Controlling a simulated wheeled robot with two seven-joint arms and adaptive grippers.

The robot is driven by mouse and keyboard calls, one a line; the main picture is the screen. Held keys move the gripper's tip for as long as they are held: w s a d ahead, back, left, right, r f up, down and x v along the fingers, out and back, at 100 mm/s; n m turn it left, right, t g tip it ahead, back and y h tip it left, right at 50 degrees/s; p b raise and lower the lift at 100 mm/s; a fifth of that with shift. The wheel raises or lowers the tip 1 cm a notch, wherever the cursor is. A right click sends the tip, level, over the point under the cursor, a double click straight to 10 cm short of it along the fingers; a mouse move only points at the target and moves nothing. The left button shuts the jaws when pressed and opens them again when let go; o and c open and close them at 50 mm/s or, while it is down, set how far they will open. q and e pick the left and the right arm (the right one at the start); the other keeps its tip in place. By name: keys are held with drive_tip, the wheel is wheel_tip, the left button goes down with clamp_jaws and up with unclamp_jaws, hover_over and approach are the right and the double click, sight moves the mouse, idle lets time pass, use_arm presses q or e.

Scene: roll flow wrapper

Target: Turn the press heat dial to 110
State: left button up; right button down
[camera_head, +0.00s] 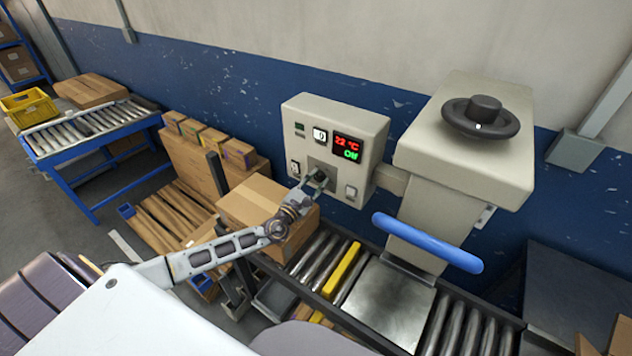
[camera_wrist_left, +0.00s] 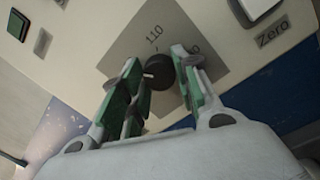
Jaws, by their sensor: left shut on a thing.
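The heat dial is a small dark knob (camera_head: 320,175) low on the front of the beige control box (camera_head: 350,118). In the left wrist view the dial (camera_wrist_left: 158,72) sits on a grey plate with a "110" label above it and a partly hidden label to its right. A light pointer mark shows on the dial's left side. My left gripper (camera_head: 313,183) is shut on the dial, with a green-padded finger on each side in the wrist view (camera_wrist_left: 158,80). The box display (camera_head: 347,147) reads 22 °C in red and Off in green. My right gripper is not in view.
The press head (camera_head: 465,155) with a black handwheel (camera_head: 481,118) and blue bar (camera_head: 427,243) stands right of the box. A roller conveyor (camera_head: 325,265) runs below. A cardboard box (camera_head: 255,200) sits close beside my left arm.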

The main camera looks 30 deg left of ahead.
use_arm(q)
drive_tip(key=m, duration=0.4)
drive_tip(key=shift+h+p, duration=0.3)
drive_tip(key=shift+p, duration=0.05)
drive_tip(key=m+p, duration=0.1)
drive_tip(key=m, duration=0.3)
drive_tip(key=shift+a, duration=0.1)
drive_tip(key=m+p, duration=0.1)
drive_tip(key=m, duration=0.2)
drive_tip(key=m+h+p, duration=0.1)
drive_tip(key=m, duration=0.2)
drive_tip(key=shift+m+g, duration=0.3)
drive_tip(key=shift+m, duration=0.1)
drive_tip(key=shift+p, duration=0.3)
drive_tip(key=o, duration=1)
drive_tip(key=shift+o, duration=0.2)
drive_tip(key=shift+s+a, duration=0.1)
drive_tip(key=shift+s, duration=0.1)
drive_tip(key=shift+v, duration=5.8)
